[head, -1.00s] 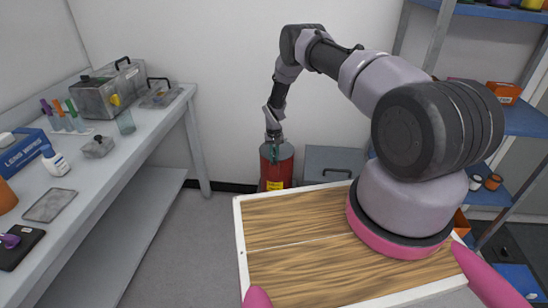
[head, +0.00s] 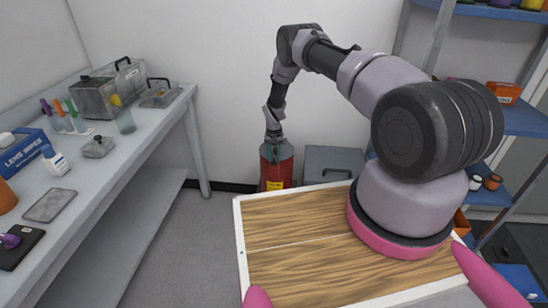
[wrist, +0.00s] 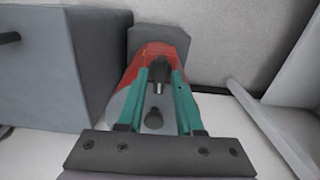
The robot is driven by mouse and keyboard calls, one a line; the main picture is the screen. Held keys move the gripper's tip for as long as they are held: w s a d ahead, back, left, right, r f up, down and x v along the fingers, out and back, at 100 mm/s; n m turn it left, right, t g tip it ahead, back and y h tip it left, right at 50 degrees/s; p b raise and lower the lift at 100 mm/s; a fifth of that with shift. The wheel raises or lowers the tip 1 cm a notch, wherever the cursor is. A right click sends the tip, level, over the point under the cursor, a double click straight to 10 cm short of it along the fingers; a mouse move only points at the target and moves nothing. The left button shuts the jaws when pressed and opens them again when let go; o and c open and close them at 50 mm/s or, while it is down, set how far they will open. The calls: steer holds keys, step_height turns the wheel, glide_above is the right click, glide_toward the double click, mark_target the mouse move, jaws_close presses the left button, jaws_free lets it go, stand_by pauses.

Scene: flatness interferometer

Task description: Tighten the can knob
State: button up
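The can (head: 276,172) is red with a yellow label. It stands upright on the floor by the back wall, beyond my wooden deck. In the wrist view the can (wrist: 118,104) shows a grey top and red side. A dark knob (wrist: 158,76) with a pale metal part is on the can, between my fingertips. A second small dark round piece (wrist: 154,118) is lower on the grey top. My gripper (head: 273,145) points down at the can top. In the wrist view my gripper (wrist: 162,74) has its teal fingers apart around the knob, with a gap visible beside it.
A grey box with a handle (head: 333,164) stands right of the can; it also shows in the wrist view (wrist: 55,65). A lab bench (head: 105,170) with several items runs along the left. A blue shelf rack (head: 522,118) stands at the right. Floor left of the can is clear.

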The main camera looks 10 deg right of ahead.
stand_by(0.3)
step_height(320, 180, up, 11)
stand_by(0.5)
step_height(320, 180, up, 14)
steer(key=t, duration=0.1)
glide_above(274, 158)
steer(key=w, duration=0.1)
step_height(274, 158, up, 10)
steer(key=s+d, duration=0.1)
steer(key=s+d+r+t+y, duration=0.1)
steer(key=s+r, duration=0.3)
steer(key=r, duration=0.5)
steer(key=s+d+r+t, duration=0.1)
steer(key=s+r, duration=0.3)
steer(key=r, duration=0.5)
steer(key=s+d+r+m+t, duration=0.1)
steer(key=s+d+r+t, duration=0.1)
steer(key=s+r, duration=1.15)
steer(key=s+r+t+y, duration=0.1)
steer(key=s+t, duration=0.1)
steer(key=s, duration=1.7)
steer(key=shift+s+d, duration=0.15)
steer(key=shift+d, duration=0.2)
